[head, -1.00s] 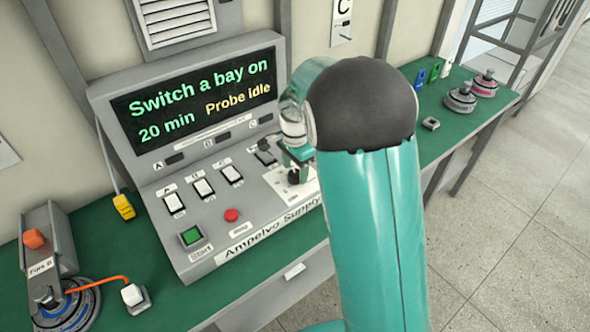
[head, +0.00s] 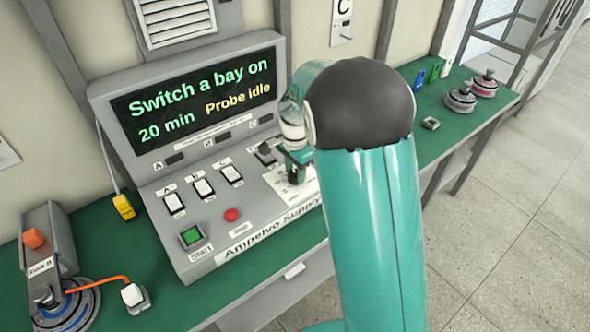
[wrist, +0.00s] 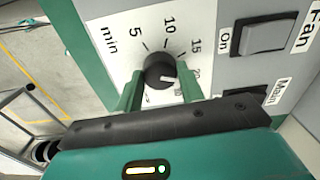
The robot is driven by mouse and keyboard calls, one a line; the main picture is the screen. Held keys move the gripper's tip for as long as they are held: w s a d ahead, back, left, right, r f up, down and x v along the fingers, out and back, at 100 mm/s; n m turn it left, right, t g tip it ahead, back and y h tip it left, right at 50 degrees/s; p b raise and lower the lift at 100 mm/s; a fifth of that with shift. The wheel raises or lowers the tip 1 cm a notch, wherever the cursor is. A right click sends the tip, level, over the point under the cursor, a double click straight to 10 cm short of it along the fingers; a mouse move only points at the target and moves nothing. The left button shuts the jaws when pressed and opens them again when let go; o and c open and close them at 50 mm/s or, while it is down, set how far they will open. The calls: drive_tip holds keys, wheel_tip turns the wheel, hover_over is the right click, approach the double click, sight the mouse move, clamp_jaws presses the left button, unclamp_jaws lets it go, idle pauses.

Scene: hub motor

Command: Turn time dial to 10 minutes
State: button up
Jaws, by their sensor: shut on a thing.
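The time dial (wrist: 158,68) is a round black knob on a white plate marked "min", with 5, 10, 15 and 20 printed around it. Its white pointer line faces right in the wrist view, toward the partly hidden 20 mark. My gripper (wrist: 160,77) has one green finger on each side of the knob and is shut on it. In the head view my gripper (head: 298,160) is over the dial at the panel's right end, and my arm covers part of that area. The display (head: 195,100) reads "Switch a bay on", "20 min" and "Probe idle".
Fan switch (wrist: 262,38) sits right of the dial in the wrist view. The grey console (head: 235,195) also has three white rocker switches, a red button (head: 231,215) and a green start button (head: 191,236). An orange-cabled fork unit (head: 40,250) stands left on the green bench.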

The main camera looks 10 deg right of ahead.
drive_tip(key=n, duration=0.8)
drive_tip(key=shift+n, duration=0.4)
drive_tip(key=n, duration=0.4)
drive_tip(key=shift+n, duration=2.2)
drive_tip(key=o, duration=1)
